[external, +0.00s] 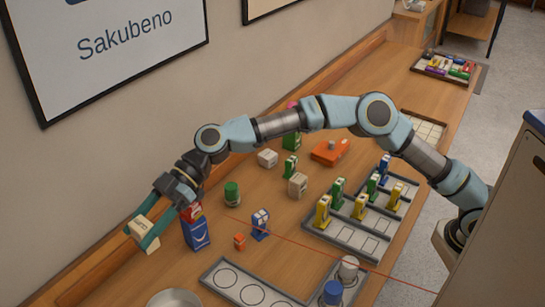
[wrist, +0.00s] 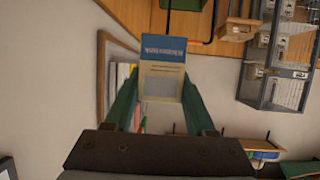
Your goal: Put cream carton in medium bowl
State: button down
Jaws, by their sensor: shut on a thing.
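The cream carton (external: 142,231) is a small pale box held at the left in the external view. In the wrist view the carton (wrist: 162,80) shows a cream face and a blue band with lettering. My gripper (external: 146,234) is shut on it, with one green finger on each side, and holds it up near the wall side of the counter. A round metal bowl (external: 174,299) stands on the counter below and to the right of the carton. The picture's bottom edge cuts it off, and its inside is only partly visible.
A blue box (external: 196,234) stands just right of my gripper, with a red item (external: 192,211) by it. A green can (external: 232,194), an orange block (external: 239,241) and a blue-and-white box (external: 260,224) stand further right. Grey trays (external: 345,238) with coloured pieces fill the middle right.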

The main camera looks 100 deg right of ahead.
jog(key=shift+s+a+r+n+g+y+b, duration=0.15)
jog(key=shift+a+r+n+y, duration=0.15)
jog(key=shift+a, duration=0.15)
jog(key=shift+a+r+n+g+y+b, duration=0.2)
jog(key=shift+a+r, duration=0.1)
jog(key=shift+a, duration=0.15)
jog(key=shift+f, duration=14.5)
jog(key=shift+c, duration=0.7)
grip_release()
jog(key=shift+r, duration=0.1)
